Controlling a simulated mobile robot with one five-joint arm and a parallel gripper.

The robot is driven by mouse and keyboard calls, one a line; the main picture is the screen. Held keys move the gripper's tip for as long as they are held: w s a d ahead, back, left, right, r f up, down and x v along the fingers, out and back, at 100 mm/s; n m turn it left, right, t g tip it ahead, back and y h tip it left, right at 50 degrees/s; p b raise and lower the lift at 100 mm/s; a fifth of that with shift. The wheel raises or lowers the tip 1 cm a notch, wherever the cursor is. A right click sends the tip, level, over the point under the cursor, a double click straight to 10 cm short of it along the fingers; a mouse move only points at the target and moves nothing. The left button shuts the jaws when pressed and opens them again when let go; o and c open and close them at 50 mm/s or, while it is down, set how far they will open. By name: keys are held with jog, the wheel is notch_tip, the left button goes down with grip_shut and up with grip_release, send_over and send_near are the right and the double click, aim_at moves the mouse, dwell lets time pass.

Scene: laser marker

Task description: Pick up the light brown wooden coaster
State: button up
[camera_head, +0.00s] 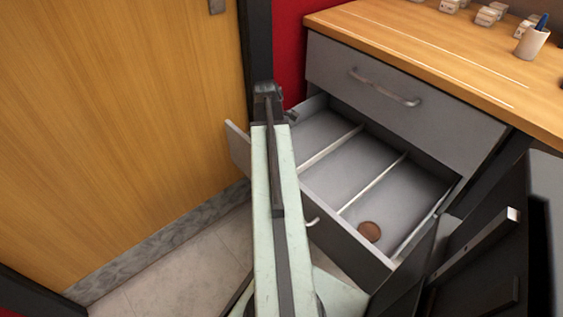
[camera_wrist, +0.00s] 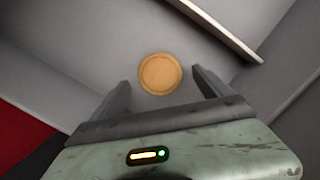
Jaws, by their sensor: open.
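The light brown wooden coaster (camera_wrist: 160,73) is a round disc lying flat on the grey drawer floor in the wrist view. My gripper (camera_wrist: 161,82) is open and empty, with one finger to each side of the coaster's near edge in the picture. The gap between the fingertips is wider than the disc. How high the fingertips are above the drawer floor is hard to tell. In the head view my gripper (camera_head: 278,100) is over the left end of the open drawer (camera_head: 345,240), and my arm hides part of it. I cannot make out the light coaster there.
A darker brown round disc (camera_head: 369,231) lies in a right-hand drawer compartment. Thin white dividers (camera_head: 372,183) split the drawer; one shows in the wrist view (camera_wrist: 222,28). A wooden desktop (camera_head: 430,55) is above, with a pen cup (camera_head: 531,43). A wooden door (camera_head: 120,130) stands left.

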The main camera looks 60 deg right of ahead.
notch_tip(320, 180, down, 2)
jog(key=shift+s+f+b, duration=0.15)
jog(key=shift+b, duration=0.25)
jog(key=shift+r, duration=0.2)
jog(key=shift+c, duration=0.3)
jog(key=c, duration=1.4)
jog(key=shift+r+p, duration=0.1)
jog(key=shift+p, duration=0.2)
